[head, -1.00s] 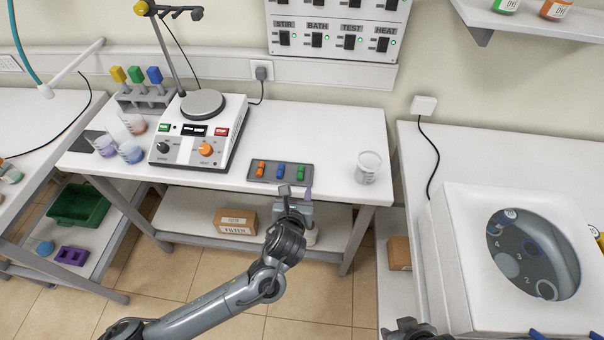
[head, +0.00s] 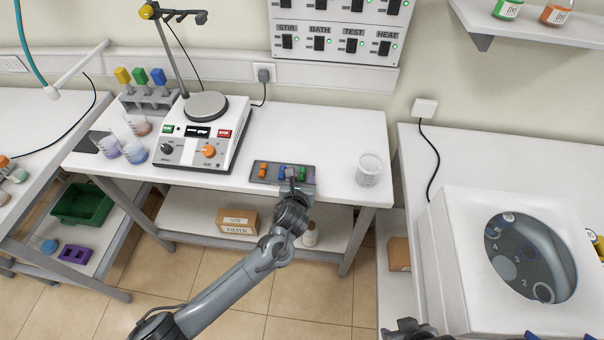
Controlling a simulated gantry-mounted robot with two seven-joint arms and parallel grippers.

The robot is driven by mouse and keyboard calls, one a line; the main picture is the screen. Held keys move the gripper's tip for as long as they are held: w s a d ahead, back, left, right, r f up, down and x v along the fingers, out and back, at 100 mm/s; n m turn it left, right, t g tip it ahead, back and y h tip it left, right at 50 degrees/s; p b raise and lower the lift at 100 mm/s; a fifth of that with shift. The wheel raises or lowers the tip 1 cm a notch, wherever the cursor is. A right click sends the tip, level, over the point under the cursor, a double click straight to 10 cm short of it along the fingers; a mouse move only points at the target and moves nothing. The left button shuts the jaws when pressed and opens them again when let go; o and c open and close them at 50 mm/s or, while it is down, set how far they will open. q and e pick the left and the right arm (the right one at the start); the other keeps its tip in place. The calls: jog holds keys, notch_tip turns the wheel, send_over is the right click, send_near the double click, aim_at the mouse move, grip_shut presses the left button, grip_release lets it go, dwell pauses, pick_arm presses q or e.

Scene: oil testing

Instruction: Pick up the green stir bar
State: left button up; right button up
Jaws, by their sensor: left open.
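The green stir bar (head: 303,173) lies at the right end of a small dark tray (head: 255,179) on the middle table. A blue stir bar (head: 282,171) and an orange stir bar (head: 262,170) lie to its left on the same tray. My left gripper (head: 292,176) is over the tray's right part, between the blue and green bars in the picture. It is open, and its fingers partly cover the blue bar's right side. I cannot tell whether it touches the green bar. Part of my right arm's end (head: 410,328) shows at the bottom edge; its fingers cannot be made out.
A hotplate stirrer (head: 200,155) stands left of the tray. A clear beaker (head: 369,170) stands to the right, near the table's right edge. Small beakers (head: 135,152) are at the left. A white bath machine (head: 455,240) is at the right. Table between tray and beaker is clear.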

pick_arm(q)
jog(key=shift+f, duration=0.1)
grip_shut()
dwell(0.3)
